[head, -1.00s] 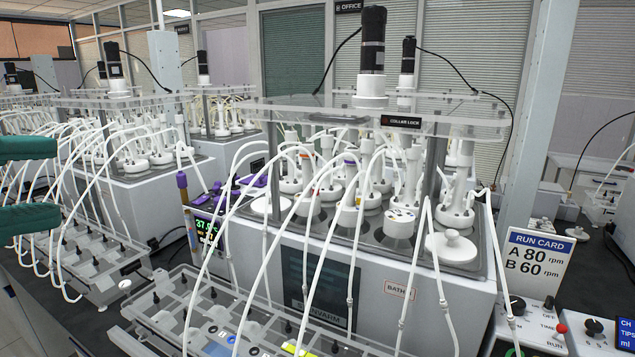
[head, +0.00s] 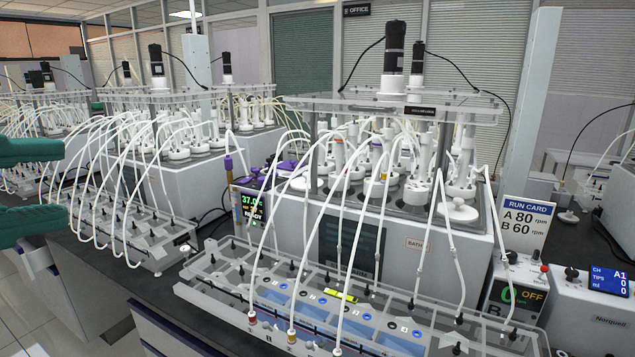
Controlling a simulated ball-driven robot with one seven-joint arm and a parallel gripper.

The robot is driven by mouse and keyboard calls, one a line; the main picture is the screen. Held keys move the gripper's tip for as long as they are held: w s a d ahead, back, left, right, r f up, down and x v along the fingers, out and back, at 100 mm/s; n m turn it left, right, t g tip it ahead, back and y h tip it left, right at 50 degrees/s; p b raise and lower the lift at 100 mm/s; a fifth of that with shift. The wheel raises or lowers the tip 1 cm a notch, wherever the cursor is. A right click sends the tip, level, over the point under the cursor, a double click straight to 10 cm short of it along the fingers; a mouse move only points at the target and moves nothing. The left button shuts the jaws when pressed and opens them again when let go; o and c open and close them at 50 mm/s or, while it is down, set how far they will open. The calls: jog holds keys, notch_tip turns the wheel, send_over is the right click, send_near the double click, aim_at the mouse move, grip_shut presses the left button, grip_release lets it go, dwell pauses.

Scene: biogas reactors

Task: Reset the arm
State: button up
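My gripper (head: 32,187) shows at the left edge of the head view as two green fingers, one above the other. A wide gap lies between them, and nothing is held in it. The rest of my arm is out of the picture. The fingers appear in front of the left bench and its tubing, and I see no contact with anything.
A bath unit (head: 408,250) with white vessels and looping tubes stands on the dark bench. In front is a clear rack (head: 215,290) with coloured ports. A run card (head: 525,222) and control boxes (head: 590,310) stand right. Floor (head: 30,310) shows at lower left.

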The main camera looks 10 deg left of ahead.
jog(key=w+d+f+n+g, duration=0.1)
jog(key=w+d+f+n, duration=0.1)
jog(key=w+d+f, duration=0.4)
jog(key=w+d+f+n+g, duration=0.1)
jog(key=w+f+n, duration=0.25)
jog(key=f, duration=0.45)
jog(key=w+d+f+n+g, duration=0.1)
jog(key=w+d+f+n, duration=0.1)
jog(key=w+d+f, duration=0.4)
jog(key=w+d+f+n+g, duration=0.1)
jog(key=d+f+n+g, duration=0.15)
jog(key=d+f, duration=0.55)
jog(key=d+f+n+g, duration=0.1)
jog(key=d+f+n, duration=0.3)
jog(key=f, duration=0.6)
jog(key=s+d+f+n+g+y, duration=0.1)
jog(key=s+d+f+n+g, duration=0.1)
jog(key=s+d+f, duration=0.4)
jog(key=s+d+f+n+g, duration=0.1)
jog(key=s+d+f+g, duration=0.1)
jog(key=d+f, duration=0.7)
jog(key=s+d+f+n+g+y, duration=0.1)
jog(key=s+d+f+n+y, duration=0.1)
jog(key=s, duration=0.7)
jog(key=s+d+f+n+g+y, duration=0.1)
jog(key=s+d+f+n+g, duration=0.1)
jog(key=s+d+f, duration=0.3)
jog(key=s, duration=0.4)
jog(key=shift+s+y, duration=0.25)
jog(key=shift+y, duration=0.15)
